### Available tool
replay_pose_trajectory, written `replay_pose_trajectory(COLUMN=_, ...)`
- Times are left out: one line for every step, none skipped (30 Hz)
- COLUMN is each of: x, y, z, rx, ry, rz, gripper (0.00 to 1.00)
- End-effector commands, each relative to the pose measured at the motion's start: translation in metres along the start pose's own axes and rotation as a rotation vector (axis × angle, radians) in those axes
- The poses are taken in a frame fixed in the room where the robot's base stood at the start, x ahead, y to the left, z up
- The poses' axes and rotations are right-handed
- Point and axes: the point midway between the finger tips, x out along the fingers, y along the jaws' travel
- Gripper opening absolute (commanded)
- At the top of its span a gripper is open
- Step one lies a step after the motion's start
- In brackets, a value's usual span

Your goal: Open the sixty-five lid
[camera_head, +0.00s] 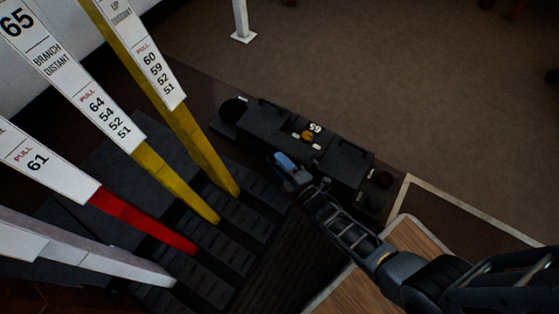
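A long black box (262,121) lies at the middle of the view, with a small "65" (315,128) in white on its top. A brass-coloured knob (307,135) and small pale plates are beside the number. Which panel is the lid is hard to make out in the dark; no raised lid shows. My gripper (283,163), with a blue part at its end, is at the near side of the box, a little below the knob in the picture. I cannot tell if it touches the box. Its fingers are small and dark, so their opening is unclear.
Yellow levers (175,183), a red lever (145,221) and a grey-white lever (95,255) stand at left with number plates, one reading 65. Dark ridged slots lie below them. A wooden surface (412,240) is under my arm.

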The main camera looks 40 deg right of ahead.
Motion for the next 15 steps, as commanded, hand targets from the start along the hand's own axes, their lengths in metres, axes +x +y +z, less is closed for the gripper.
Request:
replay_pose_trajectory(x=-0.009, y=0.002, z=-0.001, rx=0.002, ry=-0.002, rz=-0.002, gripper=0.38)
replay_pose_trajectory(x=-0.014, y=0.002, z=-0.001, rx=0.002, ry=-0.001, rz=-0.002, gripper=0.38)
replay_pose_trajectory(x=-0.021, y=0.002, z=-0.001, rx=0.002, ry=-0.001, rz=-0.003, gripper=0.38)
replay_pose_trajectory(x=-0.026, y=0.002, z=-0.001, rx=0.002, ry=-0.001, rz=-0.003, gripper=0.38)
replay_pose_trajectory(x=-0.031, y=0.002, z=-0.001, rx=0.002, ry=-0.001, rz=-0.002, gripper=0.38)
replay_pose_trajectory(x=-0.038, y=0.002, z=-0.001, rx=0.002, ry=-0.001, rz=-0.002, gripper=0.38)
replay_pose_trajectory(x=-0.042, y=0.002, z=-0.001, rx=0.001, ry=0.000, rz=-0.002, gripper=0.38)
replay_pose_trajectory(x=-0.047, y=0.002, z=-0.001, rx=0.000, ry=0.000, rz=-0.002, gripper=0.38)
replay_pose_trajectory(x=-0.052, y=0.001, z=-0.001, rx=0.001, ry=0.000, rz=-0.003, gripper=0.38)
replay_pose_trajectory(x=-0.056, y=0.001, z=-0.001, rx=0.002, ry=-0.001, rz=-0.002, gripper=0.38)
replay_pose_trajectory(x=-0.059, y=0.001, z=-0.001, rx=0.002, ry=-0.001, rz=-0.001, gripper=0.38)
replay_pose_trajectory(x=-0.062, y=0.001, z=0.000, rx=0.002, ry=-0.001, rz=-0.001, gripper=0.38)
replay_pose_trajectory(x=-0.064, y=0.001, z=0.000, rx=0.001, ry=0.000, rz=0.000, gripper=0.38)
replay_pose_trajectory(x=-0.066, y=0.001, z=0.000, rx=0.001, ry=0.000, rz=0.000, gripper=0.38)
replay_pose_trajectory(x=-0.067, y=0.001, z=0.000, rx=0.001, ry=0.000, rz=-0.001, gripper=0.38)
